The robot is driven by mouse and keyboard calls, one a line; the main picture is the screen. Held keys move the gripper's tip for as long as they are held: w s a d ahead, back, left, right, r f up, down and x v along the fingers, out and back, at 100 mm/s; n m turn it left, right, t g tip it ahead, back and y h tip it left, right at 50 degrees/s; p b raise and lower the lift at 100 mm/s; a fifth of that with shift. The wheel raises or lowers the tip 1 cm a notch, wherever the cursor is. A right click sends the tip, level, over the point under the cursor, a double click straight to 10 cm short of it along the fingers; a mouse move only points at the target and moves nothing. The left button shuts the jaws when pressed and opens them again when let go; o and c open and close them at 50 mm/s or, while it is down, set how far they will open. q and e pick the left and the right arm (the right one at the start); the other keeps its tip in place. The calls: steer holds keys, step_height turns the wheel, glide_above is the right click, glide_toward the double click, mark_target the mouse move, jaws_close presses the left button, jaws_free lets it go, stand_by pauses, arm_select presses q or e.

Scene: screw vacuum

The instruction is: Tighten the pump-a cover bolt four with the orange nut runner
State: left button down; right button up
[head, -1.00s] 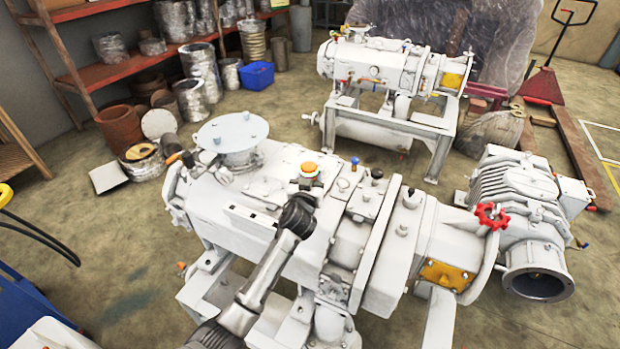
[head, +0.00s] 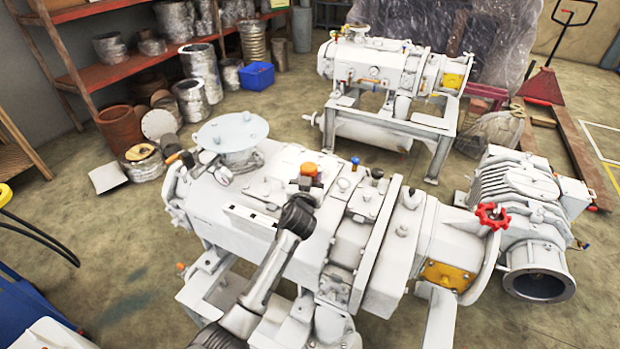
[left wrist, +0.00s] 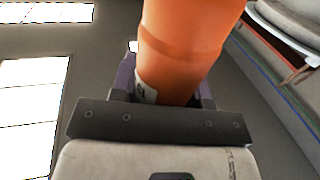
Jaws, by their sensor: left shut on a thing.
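The orange nut runner (head: 308,169) shows as a small orange cap above the top of the near white pump (head: 210,200). My left arm reaches over the pump from the lower left, and my left gripper (head: 306,183) is small and dark just below the orange cap. In the left wrist view the orange body of the nut runner (left wrist: 188,45) stands between the fingers of my left gripper (left wrist: 165,88), which is shut on it. The runner's lower end and the bolt under it are hidden, so I cannot tell whether they touch. My right gripper is not in view.
A red handwheel (head: 492,215) and a yellow plate (head: 448,275) sit at the pump's right end. A blue-tipped fitting (head: 354,162) stands up right of the runner. A second white pump (head: 385,75) stands behind. Shelves (head: 130,65) line the back left.

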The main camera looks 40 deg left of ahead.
mark_target(310, 165)
arm_select(q)
steer(key=shift+r, duration=0.1)
steer(key=shift+d+r+p, duration=0.15)
steer(key=shift+r+p, duration=0.5)
steer(key=shift+p, duration=0.1)
steer(key=shift+r+p, duration=1.45)
steer(key=shift+r, duration=0.35)
